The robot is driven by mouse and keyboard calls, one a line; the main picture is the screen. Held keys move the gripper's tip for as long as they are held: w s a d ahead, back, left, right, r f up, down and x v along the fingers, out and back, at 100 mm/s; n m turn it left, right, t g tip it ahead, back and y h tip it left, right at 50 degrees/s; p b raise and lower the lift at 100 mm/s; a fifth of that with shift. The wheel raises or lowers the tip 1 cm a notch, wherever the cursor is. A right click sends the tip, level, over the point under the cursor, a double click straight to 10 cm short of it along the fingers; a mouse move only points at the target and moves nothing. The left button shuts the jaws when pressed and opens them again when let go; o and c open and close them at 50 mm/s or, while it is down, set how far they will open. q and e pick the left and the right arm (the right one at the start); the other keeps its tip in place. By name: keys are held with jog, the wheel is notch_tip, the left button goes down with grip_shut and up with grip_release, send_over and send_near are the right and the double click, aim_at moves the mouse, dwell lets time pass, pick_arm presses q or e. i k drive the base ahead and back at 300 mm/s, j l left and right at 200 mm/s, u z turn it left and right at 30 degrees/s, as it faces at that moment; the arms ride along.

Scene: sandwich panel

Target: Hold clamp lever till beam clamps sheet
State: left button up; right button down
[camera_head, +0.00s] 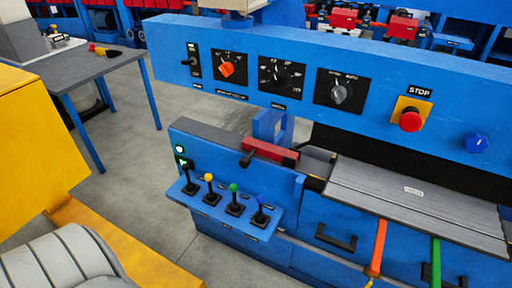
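A blue machine carries a small shelf with several short levers: a dark one (190,184), a yellow-knobbed one (208,180), a green-knobbed one (233,190) and a blue-knobbed one (260,202). I cannot tell which is the clamp lever; their labels are too small to read. A flat grey plate (415,205), possibly the sheet or the bed, lies at right below the long blue upper panel (310,50). A dark gap (370,150) lies behind the plate; whether a beam touches it is unclear. Neither of my grippers is in view.
The upper panel has an orange knob (227,69), two dark dials and a red stop button (410,121). A red block (270,150) sits behind the levers. Orange (377,247) and green (435,262) bars hang at front right. A yellow body (40,140) stands left; grey floor lies between.

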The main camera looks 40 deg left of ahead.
aim_at(261, 199)
jog(key=u, duration=1.05)
